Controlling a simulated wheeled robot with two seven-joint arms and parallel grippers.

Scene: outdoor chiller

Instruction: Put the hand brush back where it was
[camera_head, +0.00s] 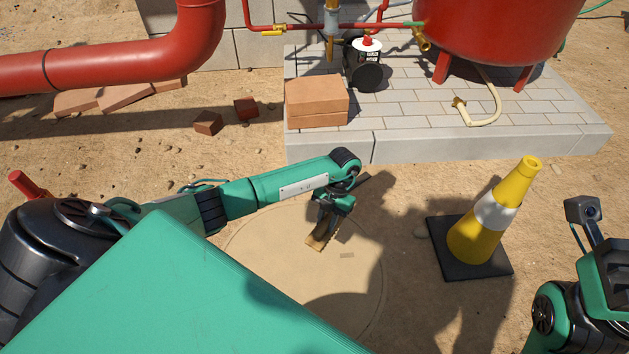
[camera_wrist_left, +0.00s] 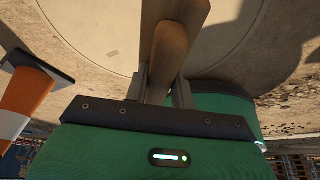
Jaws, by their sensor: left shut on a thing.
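The hand brush (camera_head: 319,237) is wooden and hangs from my left gripper (camera_head: 333,206) over a pale round patch on the ground. In the left wrist view the brush's wooden handle (camera_wrist_left: 165,58) runs between the two fingers of my left gripper (camera_wrist_left: 166,88), which is shut on it. The brush's wider head points away from the gripper, toward the top of that view. I cannot tell whether the brush touches the ground. The bristles are not clearly seen. My right arm shows at the right edge of the head view, but its fingers are not in view.
The round patch (camera_head: 280,285) carries a small rectangular mark (camera_head: 347,255). A yellow and white cone (camera_head: 484,226) on a black base stands to the right. A paved plinth (camera_head: 390,120) with bricks (camera_head: 316,101) and a red tank (camera_head: 500,30) lies behind. Sand around is mostly clear.

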